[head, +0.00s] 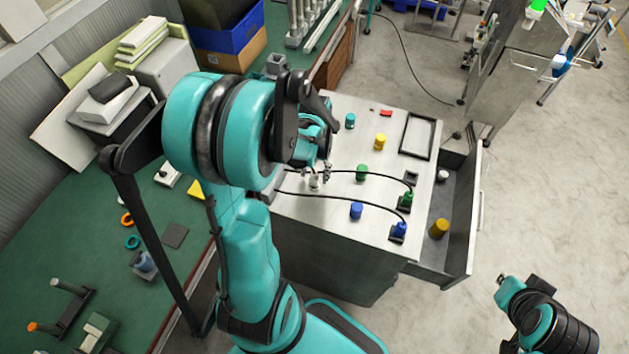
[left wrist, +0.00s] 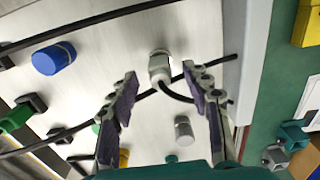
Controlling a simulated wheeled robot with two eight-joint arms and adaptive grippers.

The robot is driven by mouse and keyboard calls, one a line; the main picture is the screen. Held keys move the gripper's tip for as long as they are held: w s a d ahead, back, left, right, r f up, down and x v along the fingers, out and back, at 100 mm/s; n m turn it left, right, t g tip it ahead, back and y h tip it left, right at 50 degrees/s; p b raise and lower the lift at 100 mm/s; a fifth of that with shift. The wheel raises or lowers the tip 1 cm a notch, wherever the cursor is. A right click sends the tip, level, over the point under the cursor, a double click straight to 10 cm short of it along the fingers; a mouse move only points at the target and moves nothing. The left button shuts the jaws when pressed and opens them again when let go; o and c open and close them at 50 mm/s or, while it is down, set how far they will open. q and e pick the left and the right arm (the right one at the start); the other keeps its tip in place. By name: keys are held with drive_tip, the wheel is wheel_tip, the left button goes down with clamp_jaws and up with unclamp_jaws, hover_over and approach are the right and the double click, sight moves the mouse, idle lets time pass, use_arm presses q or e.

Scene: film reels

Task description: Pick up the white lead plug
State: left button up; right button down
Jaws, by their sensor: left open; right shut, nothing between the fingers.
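The white lead plug (left wrist: 158,66) stands on the light metal cabinet top (head: 337,236). A black cable runs from it. In the head view the plug (head: 314,183) is just below my left gripper (head: 320,172), partly crowded by the fingers. In the left wrist view my left gripper (left wrist: 160,76) is open, its two fingers spread either side of the plug's lower part, with gaps on both sides. Whether the fingertips are down at its height I cannot tell. My right arm (head: 540,325) shows at the bottom right; its fingers are not visible.
A blue cylinder (head: 356,210), green cylinder (head: 361,172) and yellow cylinder (head: 381,141) stand nearby. Black cables cross the top to a green plug (head: 407,197) and blue plug (head: 398,230). An open drawer (head: 460,215) juts out right.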

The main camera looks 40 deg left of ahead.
use_arm(q)
wheel_tip(320, 180, down, 2)
drive_tip(key=shift+f, duration=0.15)
clamp_jaws()
